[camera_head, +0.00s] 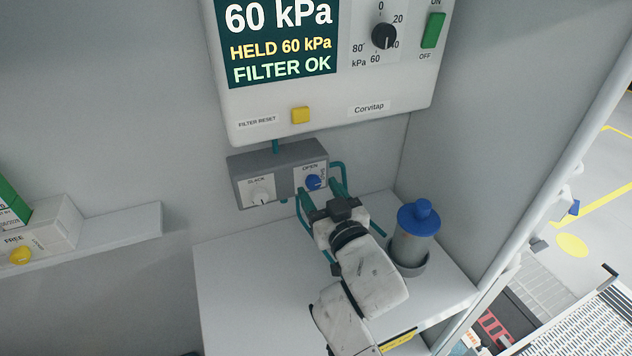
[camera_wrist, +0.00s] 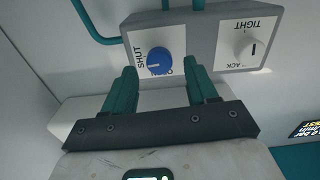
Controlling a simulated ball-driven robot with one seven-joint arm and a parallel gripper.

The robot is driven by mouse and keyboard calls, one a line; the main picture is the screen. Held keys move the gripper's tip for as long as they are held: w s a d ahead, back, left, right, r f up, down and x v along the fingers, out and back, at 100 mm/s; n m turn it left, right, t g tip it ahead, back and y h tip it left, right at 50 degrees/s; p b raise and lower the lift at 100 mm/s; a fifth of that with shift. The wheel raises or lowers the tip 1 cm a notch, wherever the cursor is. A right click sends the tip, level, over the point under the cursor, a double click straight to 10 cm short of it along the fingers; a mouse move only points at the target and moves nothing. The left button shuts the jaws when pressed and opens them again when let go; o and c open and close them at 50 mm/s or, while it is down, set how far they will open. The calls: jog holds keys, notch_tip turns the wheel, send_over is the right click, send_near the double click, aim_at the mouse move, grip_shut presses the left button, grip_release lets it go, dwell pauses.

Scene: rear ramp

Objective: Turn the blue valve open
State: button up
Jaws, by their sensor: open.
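The blue valve (camera_head: 313,182) is a small round knob on the right part of a grey box below the panel. In the head view a label beside it reads OPEN above; in the wrist view the valve (camera_wrist: 159,61) has SHUT printed at its left. A pale mark on the knob seems to point left, towards SHUT, in the wrist view. My gripper (camera_head: 320,194) is just in front of the box. In the wrist view my gripper (camera_wrist: 161,70) is open, with teal fingers either side of the knob's line and nothing between them. Contact with the knob cannot be told.
A white knob (camera_head: 260,196) sits left of the valve on the same box. Teal pipes (camera_head: 338,170) run beside the box. A blue-capped canister (camera_head: 415,240) stands right of my arm on a white ledge (camera_head: 230,270). The control panel (camera_head: 340,100) is above.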

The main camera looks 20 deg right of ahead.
aim_at(312, 181)
jog(key=shift+w, duration=1.3)
jog(key=shift+c, duration=0.2)
jog(key=c, duration=1)
